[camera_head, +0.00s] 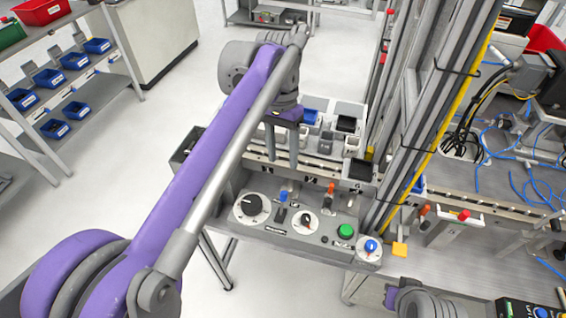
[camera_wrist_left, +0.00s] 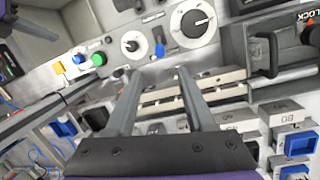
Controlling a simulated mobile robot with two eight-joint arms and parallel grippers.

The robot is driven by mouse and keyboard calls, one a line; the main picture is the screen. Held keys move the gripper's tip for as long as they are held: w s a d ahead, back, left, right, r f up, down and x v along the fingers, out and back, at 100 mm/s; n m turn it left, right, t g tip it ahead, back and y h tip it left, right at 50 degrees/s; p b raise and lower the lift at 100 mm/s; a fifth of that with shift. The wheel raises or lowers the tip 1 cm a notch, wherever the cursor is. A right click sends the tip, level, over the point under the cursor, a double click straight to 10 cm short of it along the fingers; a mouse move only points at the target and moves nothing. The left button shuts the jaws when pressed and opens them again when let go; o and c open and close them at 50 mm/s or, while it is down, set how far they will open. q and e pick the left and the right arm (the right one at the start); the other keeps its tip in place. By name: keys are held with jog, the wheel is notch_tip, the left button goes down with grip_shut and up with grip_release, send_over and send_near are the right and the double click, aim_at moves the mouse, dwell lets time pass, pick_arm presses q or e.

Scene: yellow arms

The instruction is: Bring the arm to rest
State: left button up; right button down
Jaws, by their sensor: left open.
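My left arm (camera_head: 215,150), purple and grey, reaches from the bottom left across the head view to above a grey control panel. Its gripper (camera_head: 281,160) points down, with two grey fingers apart and nothing between them. In the left wrist view the open fingers (camera_wrist_left: 159,72) stretch over the panel's edge and a metal rail. I cannot tell whether the fingertips touch anything. A small part of my right arm (camera_head: 425,300) shows at the bottom right; its gripper is not in view.
The control panel (camera_head: 268,235) carries a black dial (camera_head: 252,207), a green button (camera_head: 345,231) and a blue-topped knob (camera_head: 370,246). Bins (camera_head: 310,118) stand behind the gripper. A metal frame with cables rises at right. Shelves with blue bins (camera_head: 75,61) stand at left; open floor lies between.

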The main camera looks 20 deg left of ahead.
dwell(0.5)
pick_arm(q)
jog(key=s+a+f+n+t, duration=0.1)
jog(key=s+a+f+t, duration=0.1)
jog(key=s+f, duration=0.6)
jog(key=s+a+f+n+t+y, duration=0.1)
jog(key=s+a+f+n+t, duration=0.1)
jog(key=s+f+t, duration=0.3)
jog(key=s+a+f, duration=0.1)
jog(key=s+f, duration=0.3)
jog(key=shift+s+a+f+t, duration=0.15)
jog(key=shift+a+t, duration=0.15)
jog(key=shift+a, duration=0.05)
dwell(0.9)
